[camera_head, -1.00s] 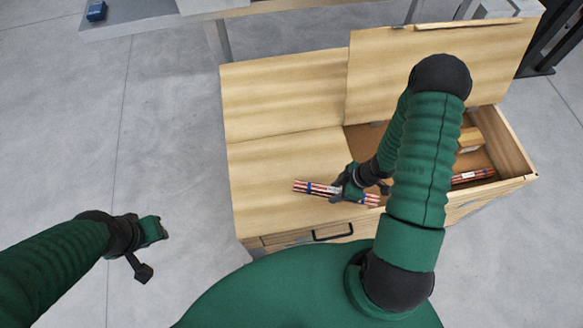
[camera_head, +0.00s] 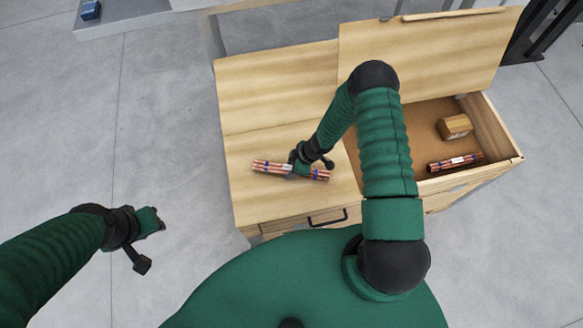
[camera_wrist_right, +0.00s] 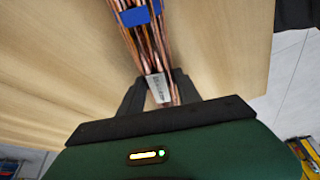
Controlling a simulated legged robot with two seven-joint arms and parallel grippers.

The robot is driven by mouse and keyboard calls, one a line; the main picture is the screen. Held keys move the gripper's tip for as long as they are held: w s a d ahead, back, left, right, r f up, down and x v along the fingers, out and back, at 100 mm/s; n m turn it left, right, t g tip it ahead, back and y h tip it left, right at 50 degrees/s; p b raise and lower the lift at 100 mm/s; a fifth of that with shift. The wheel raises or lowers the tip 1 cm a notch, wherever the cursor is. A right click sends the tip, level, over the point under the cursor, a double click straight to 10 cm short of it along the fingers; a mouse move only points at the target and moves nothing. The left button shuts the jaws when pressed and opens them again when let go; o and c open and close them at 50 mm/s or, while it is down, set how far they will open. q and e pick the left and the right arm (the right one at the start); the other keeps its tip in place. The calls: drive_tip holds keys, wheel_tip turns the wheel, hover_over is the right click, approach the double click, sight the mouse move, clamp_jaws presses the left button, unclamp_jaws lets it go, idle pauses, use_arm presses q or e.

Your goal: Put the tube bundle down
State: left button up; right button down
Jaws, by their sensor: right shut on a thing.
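A copper tube bundle (camera_head: 270,167) with blue bands lies across my right gripper (camera_head: 300,172), over the closed left part of the wooden chest top (camera_head: 250,205). My right gripper is shut on the bundle near its middle. In the right wrist view the bundle (camera_wrist_right: 147,40) runs up from between the fingers (camera_wrist_right: 155,92), with a blue band and a white label showing. The bundle looks close to the wood; I cannot tell if it touches. My left gripper (camera_head: 150,222) hangs over the floor at left, empty; its jaws are too small to read.
The right compartment of the chest is open, its lid (camera_head: 440,55) raised. Inside are a cardboard box (camera_head: 454,126) and another tube bundle (camera_head: 455,162). A grey table with a blue object (camera_head: 90,10) stands at the back left. The wooden top left of the bundle is clear.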

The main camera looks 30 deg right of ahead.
drive_tip(key=c, duration=1.2)
unclamp_jaws()
drive_tip(key=shift+a+f, duration=0.1)
drive_tip(key=shift+a, duration=0.05)
drive_tip(key=shift+c, duration=0.2)
drive_tip(key=o, duration=0.4)
drive_tip(key=shift+a, duration=0.2)
drive_tip(key=shift+d, duration=0.1)
